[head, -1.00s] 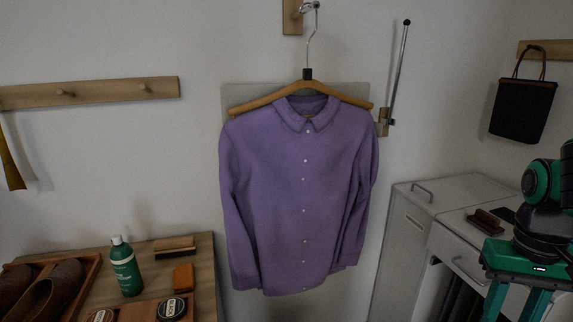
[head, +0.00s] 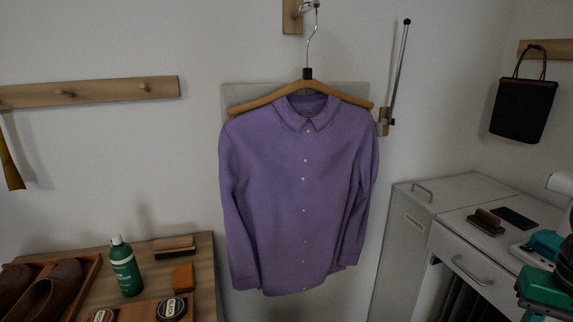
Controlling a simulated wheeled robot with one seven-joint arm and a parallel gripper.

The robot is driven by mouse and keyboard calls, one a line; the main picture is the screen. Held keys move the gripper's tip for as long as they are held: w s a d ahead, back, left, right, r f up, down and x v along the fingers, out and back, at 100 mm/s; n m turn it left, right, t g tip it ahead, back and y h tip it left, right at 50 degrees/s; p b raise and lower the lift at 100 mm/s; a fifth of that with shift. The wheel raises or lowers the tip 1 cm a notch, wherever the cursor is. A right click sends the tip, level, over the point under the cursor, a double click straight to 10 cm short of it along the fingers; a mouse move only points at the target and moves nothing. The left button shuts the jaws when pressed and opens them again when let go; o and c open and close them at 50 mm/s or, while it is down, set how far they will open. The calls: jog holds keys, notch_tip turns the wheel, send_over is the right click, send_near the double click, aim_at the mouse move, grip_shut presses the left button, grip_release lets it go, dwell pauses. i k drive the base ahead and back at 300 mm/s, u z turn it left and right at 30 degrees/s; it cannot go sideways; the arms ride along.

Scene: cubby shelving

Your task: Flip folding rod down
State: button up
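The folding rod (head: 400,65) is a thin metal rod with a black tip. It points up the wall, tilted slightly right, just right of the hanging shirt. My gripper (head: 543,292) is only partly in view, as green and dark parts at the lower right edge. It is well below and to the right of the rod and apart from it. Its fingertips are not clearly visible, so its opening cannot be judged.
A purple shirt (head: 300,190) hangs on a wooden hanger (head: 255,102) close left of the bracket. A black bag (head: 523,108) hangs at right. A green bottle (head: 126,268) stands lower left.

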aim_at(406, 21)
jog(key=u, duration=0.05)
jog(key=k, duration=0.5)
jog(key=u, duration=0.7)
jog(key=i, duration=1)
jog(key=z, duration=1.2)
